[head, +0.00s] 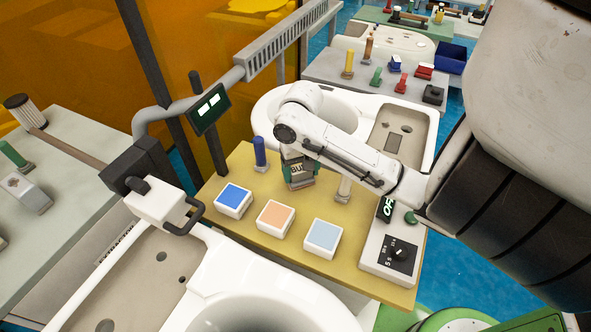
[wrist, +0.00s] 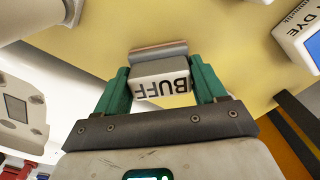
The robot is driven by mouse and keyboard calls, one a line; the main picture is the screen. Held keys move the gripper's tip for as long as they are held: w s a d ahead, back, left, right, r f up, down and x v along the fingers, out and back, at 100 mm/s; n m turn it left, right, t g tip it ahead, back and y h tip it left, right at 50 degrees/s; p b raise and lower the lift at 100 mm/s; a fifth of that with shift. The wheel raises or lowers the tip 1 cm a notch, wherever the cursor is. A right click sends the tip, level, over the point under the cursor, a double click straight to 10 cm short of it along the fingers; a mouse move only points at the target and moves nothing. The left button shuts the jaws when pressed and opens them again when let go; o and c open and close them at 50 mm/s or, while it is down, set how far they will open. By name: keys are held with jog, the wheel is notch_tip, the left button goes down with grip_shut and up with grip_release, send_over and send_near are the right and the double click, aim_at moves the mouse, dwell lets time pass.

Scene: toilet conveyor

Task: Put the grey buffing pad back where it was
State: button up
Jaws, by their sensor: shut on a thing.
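My gripper (head: 299,173) is over the yellow table (head: 240,182), between a blue peg and a pale peg. In the wrist view, its green fingers (wrist: 163,86) are shut on the grey buffing pad (wrist: 158,50), a small block with a grey top and a white side reading "BUFF". The yellow tabletop fills the background behind the pad. In the head view the pad is mostly hidden by the fingers, and I cannot tell whether it touches the table.
Blue (head: 234,199), orange (head: 276,217) and light blue (head: 322,237) pads stand in a row in front. The blue peg (head: 260,153) is left of my gripper, the pale peg (head: 344,187) right. A dial box (head: 391,252) reads "OFF". White toilets stand before and behind the table.

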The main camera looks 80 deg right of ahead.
jog(key=shift+a, duration=0.1)
jog(key=shift+f, duration=0.2)
jog(key=o, duration=0.9)
jog(key=shift+r, duration=0.1)
jog(key=shift+o, duration=0.2)
notch_tip(320, 180, up, 12)
jog(key=p, duration=0.3)
jog(key=shift+r, duration=0.15)
